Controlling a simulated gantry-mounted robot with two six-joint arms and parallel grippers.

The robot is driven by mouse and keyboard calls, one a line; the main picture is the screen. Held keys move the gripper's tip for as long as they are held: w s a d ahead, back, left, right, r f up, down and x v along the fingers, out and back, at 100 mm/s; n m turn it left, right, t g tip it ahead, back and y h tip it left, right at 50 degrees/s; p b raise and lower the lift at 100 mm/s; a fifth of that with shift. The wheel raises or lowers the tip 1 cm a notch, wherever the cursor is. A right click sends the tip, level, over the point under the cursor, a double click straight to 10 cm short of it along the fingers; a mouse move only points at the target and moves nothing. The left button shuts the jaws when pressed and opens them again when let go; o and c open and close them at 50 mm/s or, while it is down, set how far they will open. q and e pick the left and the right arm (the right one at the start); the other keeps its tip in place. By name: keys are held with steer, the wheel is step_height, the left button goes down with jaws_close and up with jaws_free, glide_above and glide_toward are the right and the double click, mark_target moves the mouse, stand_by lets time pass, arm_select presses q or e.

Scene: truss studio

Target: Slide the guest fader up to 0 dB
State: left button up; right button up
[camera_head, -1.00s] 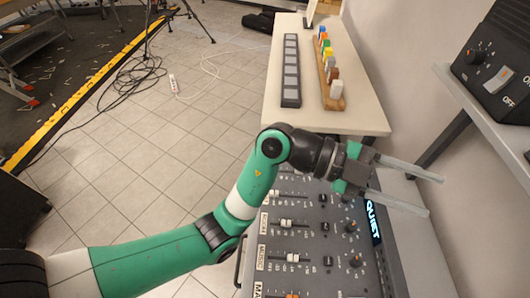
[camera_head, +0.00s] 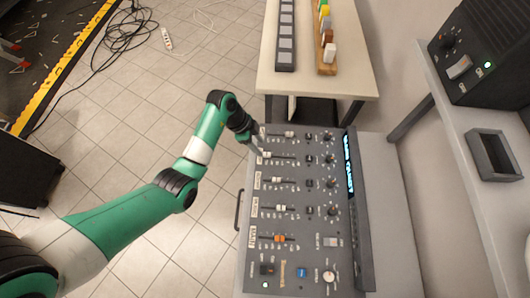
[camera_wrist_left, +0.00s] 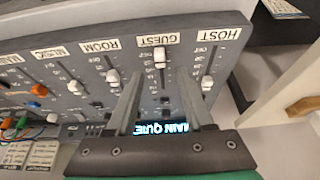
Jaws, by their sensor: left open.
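The grey mixing console (camera_head: 320,264) has several faders in labelled rows. The guest fader's white cap (camera_wrist_left: 161,56) sits close to the GUEST label (camera_wrist_left: 158,40), at that end of its slot; it also shows in the head view (camera_head: 267,157). My left gripper (camera_wrist_left: 160,78) is open above the console. Its two fingers point toward the label side, one on each side of the guest fader's lane, with the cap between and just beyond the tips. Contact with the cap cannot be told. In the head view this gripper (camera_head: 259,146) is small and partly hides the console's edge.
The host fader cap (camera_wrist_left: 207,83) and room fader cap (camera_wrist_left: 113,77) flank the guest lane. A lit display (camera_head: 349,165) runs along the console's right side. A table (camera_head: 310,82) with button strip and coloured blocks stands beyond. A shelf with a black box (camera_head: 480,60) is right.

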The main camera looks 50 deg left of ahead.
mark_target(267, 154)
arm_select(q)
steer(key=b+x, duration=0.2)
steer(key=x, duration=0.4)
jaws_close()
steer(key=shift+r, duration=0.1)
stand_by(1.1)
